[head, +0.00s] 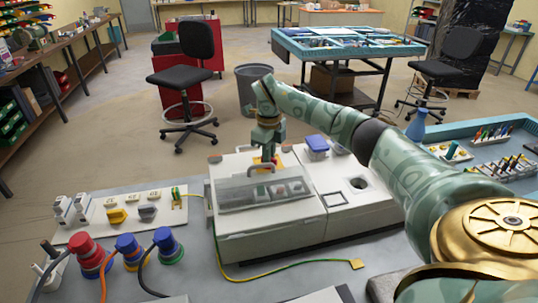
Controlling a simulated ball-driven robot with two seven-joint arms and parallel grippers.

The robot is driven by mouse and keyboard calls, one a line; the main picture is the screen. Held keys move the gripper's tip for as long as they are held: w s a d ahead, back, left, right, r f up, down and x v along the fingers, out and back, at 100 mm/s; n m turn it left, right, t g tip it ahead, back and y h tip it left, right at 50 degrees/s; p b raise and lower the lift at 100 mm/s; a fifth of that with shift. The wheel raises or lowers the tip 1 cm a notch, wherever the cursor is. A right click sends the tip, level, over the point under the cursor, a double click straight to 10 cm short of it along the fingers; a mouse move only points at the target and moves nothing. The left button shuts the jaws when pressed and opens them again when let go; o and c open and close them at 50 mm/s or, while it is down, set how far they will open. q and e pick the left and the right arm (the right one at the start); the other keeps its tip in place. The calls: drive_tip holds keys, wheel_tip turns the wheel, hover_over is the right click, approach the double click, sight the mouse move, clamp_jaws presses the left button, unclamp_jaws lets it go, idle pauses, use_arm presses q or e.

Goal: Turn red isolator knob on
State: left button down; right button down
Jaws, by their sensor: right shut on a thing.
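My right arm reaches in from the right, and my right gripper (265,158) points down at the back of the grey socket box (240,226). It is shut at the red isolator knob, on a small yellow-orange patch (286,160) behind the box's clear window (262,193). The fingers mostly hide the knob, so its turned position cannot be told. My left gripper is not in view.
Red and blue plugs (129,246) with cables stand front left, beside a socket panel (120,214). A green-yellow cable (290,266) lies along the front. A tool tray (480,148) is at right.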

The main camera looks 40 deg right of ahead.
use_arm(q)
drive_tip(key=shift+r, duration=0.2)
use_arm(e)
drive_tip(key=shift+r, duration=0.1)
drive_tip(key=m+p, duration=0.3)
drive_tip(key=shift+r, duration=0.25)
drive_tip(key=m+p, duration=0.4)
drive_tip(key=m, duration=0.1)
drive_tip(key=shift+m, duration=0.4)
drive_tip(key=m+p, duration=0.2)
drive_tip(key=m, duration=0.2)
drive_tip(key=shift+f, duration=0.1)
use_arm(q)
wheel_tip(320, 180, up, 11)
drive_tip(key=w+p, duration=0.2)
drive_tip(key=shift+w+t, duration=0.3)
use_arm(e)
drive_tip(key=shift+f+m, duration=0.1)
drive_tip(key=shift+m, duration=2.4)
drive_tip(key=c, duration=1.5)
unclamp_jaws()
drive_tip(key=shift+f, duration=0.1)
drive_tip(key=shift+o, duration=0.2)
